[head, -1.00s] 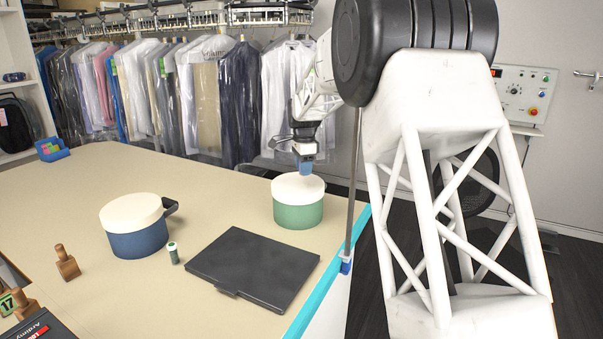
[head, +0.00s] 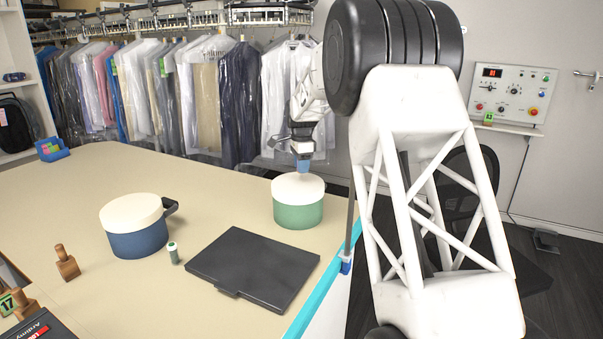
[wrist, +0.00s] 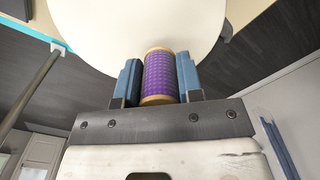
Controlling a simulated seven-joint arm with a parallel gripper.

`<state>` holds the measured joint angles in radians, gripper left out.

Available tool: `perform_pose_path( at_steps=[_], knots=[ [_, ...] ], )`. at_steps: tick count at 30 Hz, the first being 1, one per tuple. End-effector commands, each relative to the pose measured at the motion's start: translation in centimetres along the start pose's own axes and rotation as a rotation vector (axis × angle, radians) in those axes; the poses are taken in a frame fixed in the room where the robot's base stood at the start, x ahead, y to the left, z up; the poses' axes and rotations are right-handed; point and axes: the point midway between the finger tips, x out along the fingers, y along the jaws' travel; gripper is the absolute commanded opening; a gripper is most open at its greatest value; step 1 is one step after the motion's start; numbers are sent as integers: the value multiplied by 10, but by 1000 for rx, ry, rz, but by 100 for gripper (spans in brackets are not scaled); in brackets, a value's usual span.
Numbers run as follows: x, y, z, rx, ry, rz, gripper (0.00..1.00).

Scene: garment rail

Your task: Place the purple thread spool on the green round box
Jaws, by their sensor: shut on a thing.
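The purple thread spool (wrist: 161,75) is between the blue fingers of my gripper (wrist: 160,77) in the wrist view, its wooden rims showing. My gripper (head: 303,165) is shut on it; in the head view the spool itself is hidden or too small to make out. The green round box (head: 298,213) has a cream lid and stands near the table's right edge. My gripper is over its lid. In the wrist view the pale lid (wrist: 135,22) fills the area beyond the spool. I cannot tell whether the spool touches the lid.
A blue round box (head: 137,240) with a cream lid and dark handle stands to the left. A green thread spool (head: 173,253) stands beside it. A flat black case (head: 253,268) lies in front of the green box. A thin upright pole (head: 350,215) rises at the table edge.

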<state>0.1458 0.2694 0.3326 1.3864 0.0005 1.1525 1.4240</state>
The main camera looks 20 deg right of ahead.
Motion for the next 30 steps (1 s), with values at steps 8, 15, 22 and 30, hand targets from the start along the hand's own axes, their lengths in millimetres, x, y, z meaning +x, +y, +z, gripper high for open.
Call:
perform_pose_path(
  at_steps=[8, 15, 22, 30],
  knots=[
    [26, 0, 0, 0, 0, 2, 12],
    [27, 0, 0, 0, 0, 1, 12],
    [30, 0, 0, 0, 0, 1, 12],
    [30, 0, 0, 0, 0, 1, 60]
  ],
)
